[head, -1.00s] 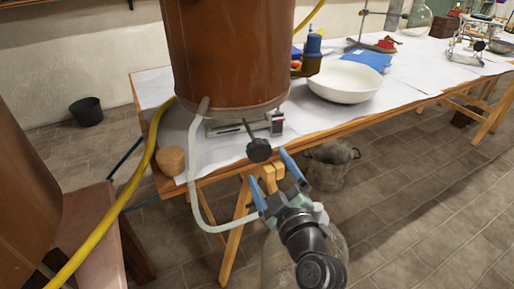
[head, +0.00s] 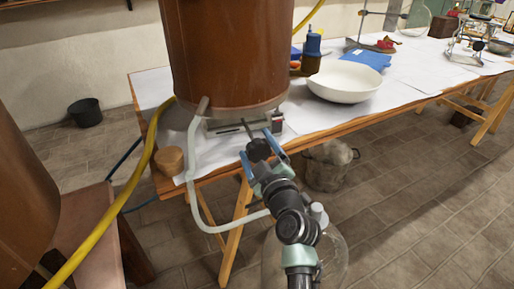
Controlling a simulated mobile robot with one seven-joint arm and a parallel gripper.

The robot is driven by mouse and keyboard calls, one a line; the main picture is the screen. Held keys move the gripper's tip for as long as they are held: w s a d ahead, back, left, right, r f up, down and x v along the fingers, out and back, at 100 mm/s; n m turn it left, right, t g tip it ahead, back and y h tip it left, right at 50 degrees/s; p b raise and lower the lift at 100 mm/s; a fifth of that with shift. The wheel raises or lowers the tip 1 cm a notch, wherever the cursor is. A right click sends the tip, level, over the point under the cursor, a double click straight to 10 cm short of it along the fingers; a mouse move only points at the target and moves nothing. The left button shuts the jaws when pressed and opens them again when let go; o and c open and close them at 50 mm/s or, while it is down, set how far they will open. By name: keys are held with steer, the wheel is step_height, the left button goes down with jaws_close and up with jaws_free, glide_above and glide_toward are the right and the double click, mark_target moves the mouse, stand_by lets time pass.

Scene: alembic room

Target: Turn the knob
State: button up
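The black knob (head: 258,150) sits on a thin dark stem below the large copper vessel (head: 222,55), at the table's front edge. My gripper (head: 257,149) has its two blue fingers on either side of the knob, one to the left and one to the right. The fingers are spread apart. Whether they touch the knob cannot be told from this view. Part of the stem shows above the knob.
A pale hose (head: 192,150) runs down from the vessel and loops under the table (head: 330,130). A yellow hose (head: 130,190) passes at the left. A white bowl (head: 345,82) stands to the right. A metal bucket (head: 325,172) and a glass flask (head: 335,260) are below.

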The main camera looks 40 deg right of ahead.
steer(key=c, duration=1)
steer(key=shift+o, duration=0.2)
steer(key=shift+m, duration=0.3)
